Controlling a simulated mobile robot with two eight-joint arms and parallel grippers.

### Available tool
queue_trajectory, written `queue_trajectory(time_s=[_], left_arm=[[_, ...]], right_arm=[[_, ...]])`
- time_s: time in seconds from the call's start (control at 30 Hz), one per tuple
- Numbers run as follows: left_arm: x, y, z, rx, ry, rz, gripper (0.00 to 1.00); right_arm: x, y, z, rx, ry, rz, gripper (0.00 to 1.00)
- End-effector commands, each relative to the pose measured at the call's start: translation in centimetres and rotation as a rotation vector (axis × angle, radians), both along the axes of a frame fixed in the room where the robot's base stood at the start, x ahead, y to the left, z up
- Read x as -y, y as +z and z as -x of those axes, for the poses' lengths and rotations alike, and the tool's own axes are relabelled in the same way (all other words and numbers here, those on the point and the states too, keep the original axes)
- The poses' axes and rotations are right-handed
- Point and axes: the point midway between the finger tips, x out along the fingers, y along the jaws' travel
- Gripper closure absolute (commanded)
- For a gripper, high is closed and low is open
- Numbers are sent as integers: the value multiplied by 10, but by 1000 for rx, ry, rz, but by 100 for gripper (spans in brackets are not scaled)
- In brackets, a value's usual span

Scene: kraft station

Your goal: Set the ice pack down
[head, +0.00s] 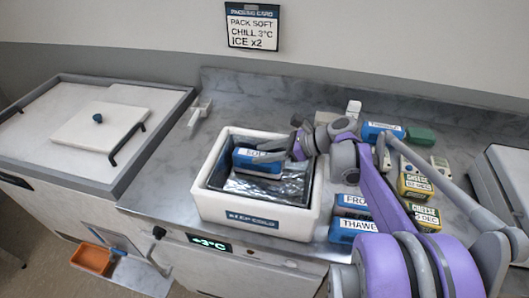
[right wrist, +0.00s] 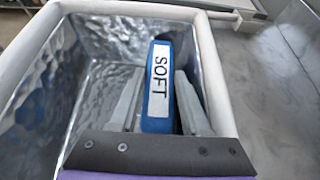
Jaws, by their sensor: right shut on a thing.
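The pack is within the mouth of a white box (head: 212,206) marked KEEP COLD and lined with silver foil. The crinkled foil wall (right wrist: 100,45) shows beside the pack in the right wrist view. I cannot tell whether the pack's underside touches the foil floor. My left gripper is not in view.
Blue packs labelled FRO... (head: 351,201) and THAWE... (head: 355,229) lie right of the box. Cheese packs (head: 414,186), another blue pack (head: 381,131) and a green one (head: 420,136) are further right. A lidded chest (head: 65,92) stands left. Bare counter lies behind the box.

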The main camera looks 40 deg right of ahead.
Motion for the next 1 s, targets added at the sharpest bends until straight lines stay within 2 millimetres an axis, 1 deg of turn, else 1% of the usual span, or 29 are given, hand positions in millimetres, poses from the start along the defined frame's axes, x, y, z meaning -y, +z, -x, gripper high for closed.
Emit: queue_trajectory(time_s=[0.03,0.1,0.47,0.57,0.8,1.0], left_arm=[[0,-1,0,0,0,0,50],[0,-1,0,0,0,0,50],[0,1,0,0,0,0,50],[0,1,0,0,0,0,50],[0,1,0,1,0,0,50],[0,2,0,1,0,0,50]], right_arm=[[0,-2,0,0,0,0,51],[0,-1,0,0,0,0,41],[2,2,2,0,-1,0,41],[9,8,10,0,-4,1,41],[38,32,45,0,-5,1,41],[57,49,70,-1,-4,1,41]])
